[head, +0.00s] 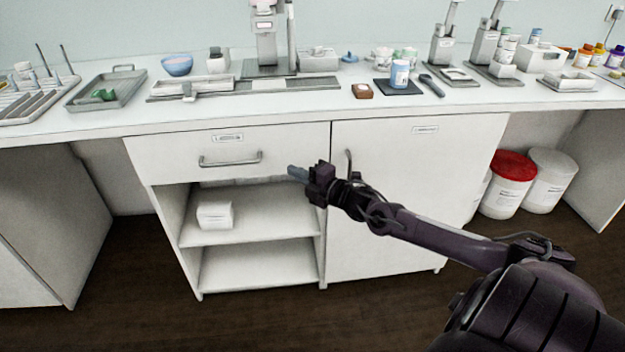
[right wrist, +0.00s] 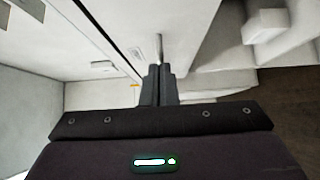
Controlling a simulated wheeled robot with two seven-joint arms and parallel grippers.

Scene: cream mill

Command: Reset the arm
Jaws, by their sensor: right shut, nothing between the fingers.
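My right arm comes in from the lower right of the head view. Its gripper (head: 298,174) is held in front of the white cabinet, near the edge between the open shelves and the closed door (head: 415,200). The two dark fingers (right wrist: 159,84) are together and empty in the right wrist view. In the head view the gripper lies to the right of and below the drawer handle (head: 230,160) and to the left of the door handle (head: 348,163). I cannot tell whether it touches the cabinet. My left gripper is not in view.
The worktop (head: 300,104) above carries a grey tray (head: 108,90), a blue bowl (head: 177,66), a blue-labelled jar (head: 400,73) and several instruments. A white box (head: 215,214) sits on the upper shelf. Red-lidded (head: 507,185) and white tubs (head: 549,180) stand right. The floor in front is clear.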

